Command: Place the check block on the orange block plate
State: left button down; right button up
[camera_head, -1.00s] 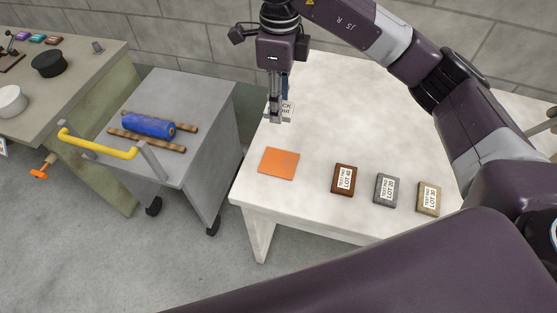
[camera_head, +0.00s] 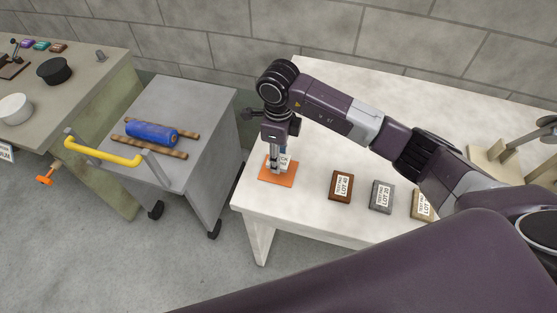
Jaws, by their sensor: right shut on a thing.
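The orange block plate (camera_head: 279,179) lies flat near the left end of the white table. My right gripper (camera_head: 274,168) points down over the plate, shut on the check block (camera_head: 284,162). The check block is small, with a white label face partly covered by the fingers. It is at or just above the plate; I cannot tell whether it touches. My left gripper does not show.
A grey cart (camera_head: 195,120) with a blue roll (camera_head: 152,133) stands left.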

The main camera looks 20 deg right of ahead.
notch_tip(320, 180, down, 3)
jog(key=shift+f+p, duration=0.1)
jog(key=shift+p, duration=0.2)
jog(key=shift+f, duration=0.15)
jog(key=o, duration=1.3)
